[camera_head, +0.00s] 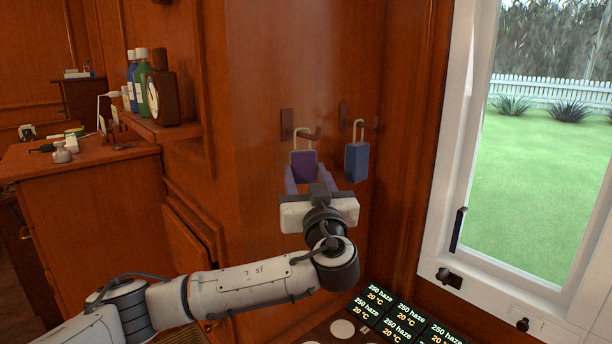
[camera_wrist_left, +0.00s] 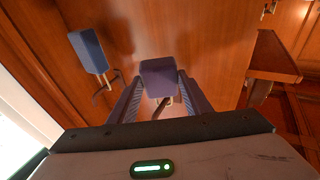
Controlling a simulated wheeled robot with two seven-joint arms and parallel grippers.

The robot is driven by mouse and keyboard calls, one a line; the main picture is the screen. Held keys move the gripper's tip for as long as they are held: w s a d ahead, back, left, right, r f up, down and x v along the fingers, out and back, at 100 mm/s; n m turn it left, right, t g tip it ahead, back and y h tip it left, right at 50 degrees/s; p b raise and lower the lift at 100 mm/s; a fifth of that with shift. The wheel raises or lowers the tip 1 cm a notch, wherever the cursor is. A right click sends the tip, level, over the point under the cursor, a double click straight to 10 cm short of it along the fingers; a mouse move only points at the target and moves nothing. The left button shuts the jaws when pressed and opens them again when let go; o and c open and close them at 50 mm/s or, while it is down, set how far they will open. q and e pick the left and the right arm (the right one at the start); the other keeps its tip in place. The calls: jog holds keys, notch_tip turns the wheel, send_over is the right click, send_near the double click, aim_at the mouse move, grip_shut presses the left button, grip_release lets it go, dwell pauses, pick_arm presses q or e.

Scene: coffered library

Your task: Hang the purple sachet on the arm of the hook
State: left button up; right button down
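The purple sachet (camera_head: 303,166) is upright at the wooden wall, its pale loop at the left hook (camera_head: 315,134). The loop appears to be around that hook's arm, though the head view does not settle this fully. My left gripper (camera_head: 306,176) has one finger along each side of the sachet, against its sides. In the left wrist view the purple sachet (camera_wrist_left: 158,76) sits between the fingertips (camera_wrist_left: 160,88), with the loop and a dark hook arm partly hidden behind it. My right gripper is in neither view.
A blue sachet (camera_head: 356,162) hangs on a second hook (camera_head: 372,123) close to the right. It also shows in the left wrist view (camera_wrist_left: 88,50). A window (camera_head: 540,150) is farther right. Labelled dark tiles (camera_head: 400,318) lie below. A shelf with bottles (camera_head: 141,80) is at left.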

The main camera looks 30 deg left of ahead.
pick_arm(q)
jog(key=o, duration=0.4)
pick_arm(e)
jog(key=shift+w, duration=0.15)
pick_arm(q)
jog(key=shift+o, duration=0.2)
